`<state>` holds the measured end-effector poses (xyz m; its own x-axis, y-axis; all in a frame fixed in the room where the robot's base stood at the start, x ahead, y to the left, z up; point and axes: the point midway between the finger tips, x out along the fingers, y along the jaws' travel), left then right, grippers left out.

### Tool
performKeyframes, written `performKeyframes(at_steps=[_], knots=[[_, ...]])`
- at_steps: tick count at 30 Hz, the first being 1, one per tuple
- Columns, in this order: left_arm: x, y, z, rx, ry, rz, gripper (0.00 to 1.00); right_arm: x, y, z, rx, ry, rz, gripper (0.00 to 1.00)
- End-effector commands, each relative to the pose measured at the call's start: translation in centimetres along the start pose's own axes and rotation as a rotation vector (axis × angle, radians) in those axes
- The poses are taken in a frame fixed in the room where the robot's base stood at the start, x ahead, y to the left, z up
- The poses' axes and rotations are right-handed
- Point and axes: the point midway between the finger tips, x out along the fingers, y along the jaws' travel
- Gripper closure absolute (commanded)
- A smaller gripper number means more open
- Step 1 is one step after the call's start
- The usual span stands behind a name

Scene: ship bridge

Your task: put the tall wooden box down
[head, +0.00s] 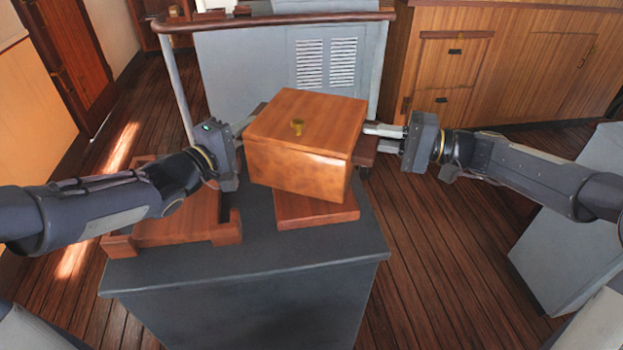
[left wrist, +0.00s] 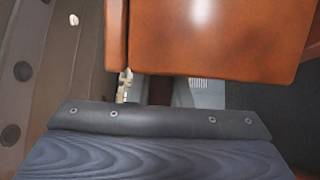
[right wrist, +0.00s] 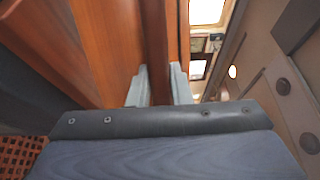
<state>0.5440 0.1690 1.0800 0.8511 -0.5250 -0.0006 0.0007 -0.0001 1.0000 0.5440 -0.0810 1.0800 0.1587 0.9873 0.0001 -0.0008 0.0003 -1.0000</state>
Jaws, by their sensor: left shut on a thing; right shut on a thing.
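The tall wooden box (head: 292,168) is orange-brown, with a lid and a small brass knob on top. It is between my two grippers, over the grey cabinet and a flat wooden slab (head: 318,211), and looks slightly tilted. I cannot tell whether its underside touches the slab. My left gripper (head: 254,118) is shut on the box's left side, its fingertips partly hidden. My right gripper (head: 378,138) is shut on a dark wooden strip at the box's right side. The box also shows close up in the left wrist view (left wrist: 215,38) and the right wrist view (right wrist: 100,40).
The grey cabinet top (head: 265,250) has bare room at the front. A wooden frame-like stand (head: 180,222) occupies its left part, under my left arm. Behind stands a grey vented console (head: 245,65) with a wooden rail (head: 275,19). Wooden drawers (head: 450,60) line the back right.

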Motion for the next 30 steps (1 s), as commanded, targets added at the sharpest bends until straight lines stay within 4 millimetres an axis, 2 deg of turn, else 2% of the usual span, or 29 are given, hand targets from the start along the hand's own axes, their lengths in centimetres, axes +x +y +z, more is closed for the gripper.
performKeyframes(at_steps=[8, 26, 27, 30], knots=[[0.0, -1.0, -0.1, 0.001, 0.003, 0.005, 1.0, -0.1, 1.1, -0.1, -0.002, 0.005, -0.002, 1.0], [0.0, -4.9, -0.1, 0.001, 0.003, 0.005, 1.0, -0.1, 5.0, -0.1, -0.002, 0.005, -0.002, 1.0], [-0.1, -4.7, -0.2, 0.0, 0.004, 0.0, 0.77, -0.1, 4.7, -0.1, 0.0, 0.005, 0.001, 0.77], [0.0, -4.7, -0.1, 0.0, 0.003, 0.0, 0.64, -0.1, 4.7, -0.1, 0.0, 0.004, 0.001, 0.64]])
